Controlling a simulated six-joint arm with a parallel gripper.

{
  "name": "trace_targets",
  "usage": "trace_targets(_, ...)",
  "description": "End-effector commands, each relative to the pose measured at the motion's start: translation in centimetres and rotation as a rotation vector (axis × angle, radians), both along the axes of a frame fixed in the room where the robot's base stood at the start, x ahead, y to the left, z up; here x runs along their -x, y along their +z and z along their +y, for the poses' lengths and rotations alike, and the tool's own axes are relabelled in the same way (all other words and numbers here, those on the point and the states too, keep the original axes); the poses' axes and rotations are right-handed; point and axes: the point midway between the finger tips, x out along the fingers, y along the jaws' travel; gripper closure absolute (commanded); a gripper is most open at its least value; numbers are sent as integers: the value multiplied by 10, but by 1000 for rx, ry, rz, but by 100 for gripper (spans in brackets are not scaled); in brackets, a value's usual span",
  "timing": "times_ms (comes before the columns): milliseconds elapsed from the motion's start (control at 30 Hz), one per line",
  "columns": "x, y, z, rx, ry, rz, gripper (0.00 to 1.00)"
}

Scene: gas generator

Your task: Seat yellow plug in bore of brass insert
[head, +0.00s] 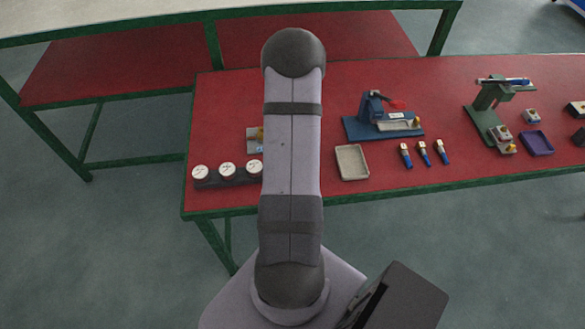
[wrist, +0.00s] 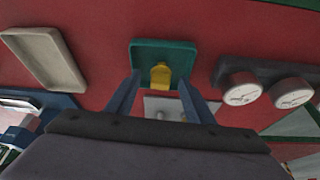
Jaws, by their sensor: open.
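The yellow plug (wrist: 160,77) is in the green tray (wrist: 143,48) in the wrist view, near the tray's lower edge. My gripper (wrist: 160,82) is open, with one finger on each side of the plug's line. I cannot tell how far its fingertips are from the plug. A grey block (wrist: 177,103) with round metal parts is partly hidden below the tray. In the head view a grey plate (head: 252,146) with a brass-yellow spot (head: 260,134) shows beside my arm. I cannot tell whether that spot is the brass insert. My arm hides the tray and plug there.
White round dials (head: 227,169) on a dark rack are left of my arm in the head view. A beige tray (head: 352,162) is to the right, then a blue fixture (head: 360,128) and several blue-handled tools (head: 424,154). A green press (head: 489,100) stands farther right.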

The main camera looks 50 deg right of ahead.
Motion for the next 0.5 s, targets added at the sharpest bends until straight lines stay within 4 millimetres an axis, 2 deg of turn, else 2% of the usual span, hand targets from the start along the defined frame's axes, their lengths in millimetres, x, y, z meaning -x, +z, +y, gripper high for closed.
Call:
trace_targets(33,0,0,0,0,0,0,52)
trace_targets(67,0,0,0,0,0,0,57)
trace_targets(233,0,0,0,0,0,0,97)
trace_targets(500,0,1,0,0,0,0,98)
